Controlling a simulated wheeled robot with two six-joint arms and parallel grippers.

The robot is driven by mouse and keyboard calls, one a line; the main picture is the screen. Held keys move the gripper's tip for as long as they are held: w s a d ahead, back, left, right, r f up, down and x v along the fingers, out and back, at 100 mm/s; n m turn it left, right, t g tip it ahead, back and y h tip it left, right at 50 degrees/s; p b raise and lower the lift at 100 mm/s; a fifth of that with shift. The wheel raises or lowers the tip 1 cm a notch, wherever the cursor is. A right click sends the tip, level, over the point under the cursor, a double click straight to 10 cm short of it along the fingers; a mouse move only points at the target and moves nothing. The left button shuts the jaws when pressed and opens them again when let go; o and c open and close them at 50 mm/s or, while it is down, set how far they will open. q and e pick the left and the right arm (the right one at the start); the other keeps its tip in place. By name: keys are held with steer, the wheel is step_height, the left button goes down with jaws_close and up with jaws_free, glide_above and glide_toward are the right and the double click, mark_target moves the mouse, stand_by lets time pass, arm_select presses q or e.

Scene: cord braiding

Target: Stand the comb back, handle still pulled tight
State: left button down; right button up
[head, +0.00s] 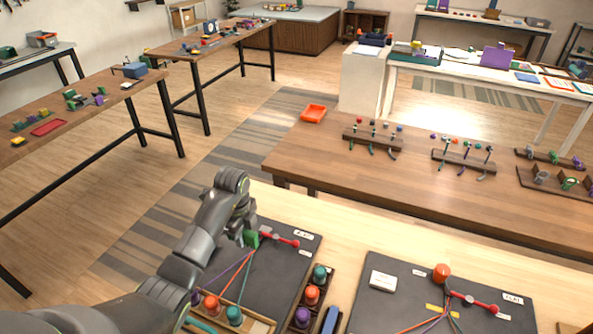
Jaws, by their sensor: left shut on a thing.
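My left gripper (246,234) is over the left dark board (275,275), shut on a green piece (251,239). Purple, red-orange and green cords (238,274) fan out from there toward the front of the board and look straight. A red bar with round ends (281,241) lies just right of the green piece. The gripper partly hides where the cords meet. My right gripper is out of view.
The rack (318,276) also holds teal, orange and purple knobs. A second dark board (400,260) has an orange knob (441,272), a red bar (475,303) and a white block (383,280). A brown table (400,185) stands beyond, with an orange tray (313,114).

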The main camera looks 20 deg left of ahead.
arm_select(q)
steer(key=shift+f+b, duration=2.65)
steer(key=shift+f, duration=0.05)
